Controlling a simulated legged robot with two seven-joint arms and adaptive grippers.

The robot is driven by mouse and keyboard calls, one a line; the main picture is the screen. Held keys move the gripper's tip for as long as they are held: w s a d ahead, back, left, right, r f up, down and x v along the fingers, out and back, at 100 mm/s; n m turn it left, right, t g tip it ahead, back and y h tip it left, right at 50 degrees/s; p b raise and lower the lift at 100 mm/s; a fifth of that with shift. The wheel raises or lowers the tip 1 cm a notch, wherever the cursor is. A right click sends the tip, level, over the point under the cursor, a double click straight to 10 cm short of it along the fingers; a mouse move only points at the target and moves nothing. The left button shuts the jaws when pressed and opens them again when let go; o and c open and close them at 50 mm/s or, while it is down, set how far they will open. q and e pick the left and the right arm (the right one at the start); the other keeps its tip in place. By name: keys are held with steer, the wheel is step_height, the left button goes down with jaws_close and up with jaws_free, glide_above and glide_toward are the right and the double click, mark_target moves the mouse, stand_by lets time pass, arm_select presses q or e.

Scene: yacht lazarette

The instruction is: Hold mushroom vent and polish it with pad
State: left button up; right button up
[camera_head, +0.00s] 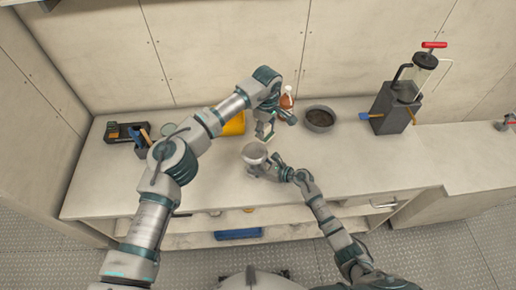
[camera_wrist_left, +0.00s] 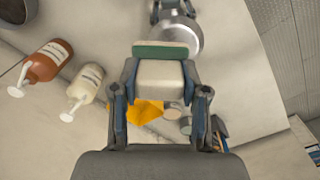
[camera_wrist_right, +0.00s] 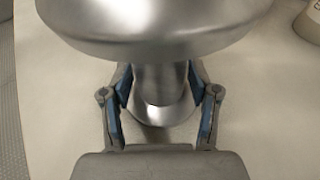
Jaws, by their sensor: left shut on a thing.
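The mushroom vent (camera_head: 254,150) is shiny metal with a wide round cap over a narrower stem. It stands near the middle of the bench; the right wrist view shows its cap (camera_wrist_right: 150,30) close up. My right gripper (camera_wrist_right: 160,90) has its fingers on both sides of the stem, closed against it. My left gripper (camera_head: 265,132) is shut on the pad (camera_wrist_left: 160,78), a pale block with a green face. The pad is just behind the vent in the head view, with its green face toward the vent. Whether they touch is unclear.
A yellow cloth (camera_head: 234,123), a brown pump bottle (camera_head: 286,101) and a dark-filled bowl (camera_head: 320,118) are at the back. A white pump bottle (camera_wrist_left: 84,90) shows too. A dark device with a red handle (camera_head: 395,108) stands right. The bench front is clear.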

steer(key=shift+o, duration=0.4)
steer(key=shift+s+d, duration=0.1)
steer(key=shift+d, duration=0.15)
steer(key=v, duration=1.1)
steer(key=shift+s+d+r, duration=0.1)
steer(key=shift+d+r, duration=0.05)
steer(key=shift+d, duration=0.05)
